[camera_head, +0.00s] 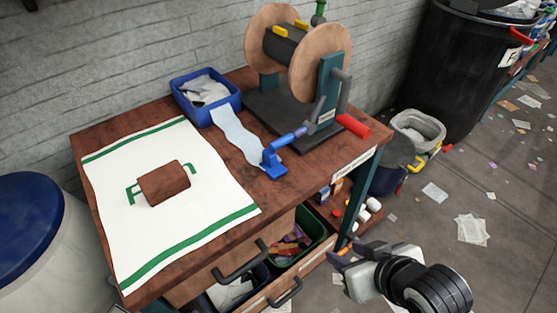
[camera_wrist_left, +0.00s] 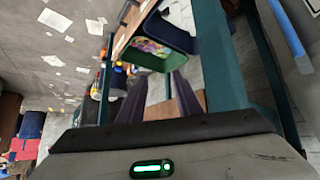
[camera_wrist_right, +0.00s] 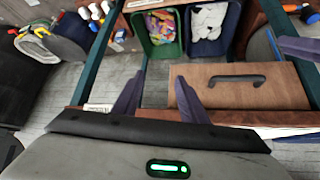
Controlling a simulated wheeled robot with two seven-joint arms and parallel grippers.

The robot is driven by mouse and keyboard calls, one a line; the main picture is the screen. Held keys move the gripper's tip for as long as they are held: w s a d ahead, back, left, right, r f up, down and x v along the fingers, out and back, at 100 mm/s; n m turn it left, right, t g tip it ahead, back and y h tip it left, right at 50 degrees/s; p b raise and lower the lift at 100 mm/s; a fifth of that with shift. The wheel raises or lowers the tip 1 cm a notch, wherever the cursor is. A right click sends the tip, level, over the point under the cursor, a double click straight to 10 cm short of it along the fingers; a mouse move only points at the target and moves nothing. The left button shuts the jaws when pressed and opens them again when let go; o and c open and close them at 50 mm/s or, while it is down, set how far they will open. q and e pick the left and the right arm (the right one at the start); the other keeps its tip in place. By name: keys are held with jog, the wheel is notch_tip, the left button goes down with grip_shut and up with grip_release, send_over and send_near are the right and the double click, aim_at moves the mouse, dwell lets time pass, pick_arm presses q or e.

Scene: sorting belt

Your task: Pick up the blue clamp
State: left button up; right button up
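The blue clamp (camera_head: 272,165) lies near the right front corner of the brown worktable (camera_head: 213,233), at the end of a pale strip (camera_head: 237,136). Its handle extends toward the reel. My right gripper (camera_head: 337,257) is below and to the right of the clamp, beyond the table edge, clear of it. In the right wrist view its two purple fingers (camera_wrist_right: 158,97) are spread with nothing between them. My left gripper is not visible in the head view. In the left wrist view its fingers (camera_wrist_left: 161,88) are apart and empty. I cannot make out the clamp in either wrist view.
A reel (camera_head: 319,62) with a red-handled crank stands behind the clamp. A blue tray (camera_head: 206,119) of scraps and a white cloth (camera_head: 215,190) bearing a brown block (camera_head: 164,184) are left of it. An open drawer and bins (camera_head: 320,227) are below the tabletop.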

aim_at(274, 157)
jog(key=w+a+r+n+t+y, duration=0.1)
jog(key=w+a+r, duration=0.2)
jog(key=w, duration=0.1)
jog(key=w+a+r+n+t+y, duration=0.1)
jog(key=w+a+r+y, duration=0.1)
jog(key=w, duration=0.3)
jog(key=w+a+r+n+t+y, duration=0.1)
jog(key=w+a+r+y, duration=0.1)
jog(key=w+a+r, duration=0.2)
jog(key=shift+w+r+n+t, duration=0.2)
jog(key=shift+r+n+t, duration=0.1)
jog(key=shift+r, duration=0.2)
jog(key=shift+w, duration=0.3)
jog(key=shift+y, duration=0.3)
jog(key=x, duration=1)
jog(key=shift+c, duration=0.3)
grip_shut()
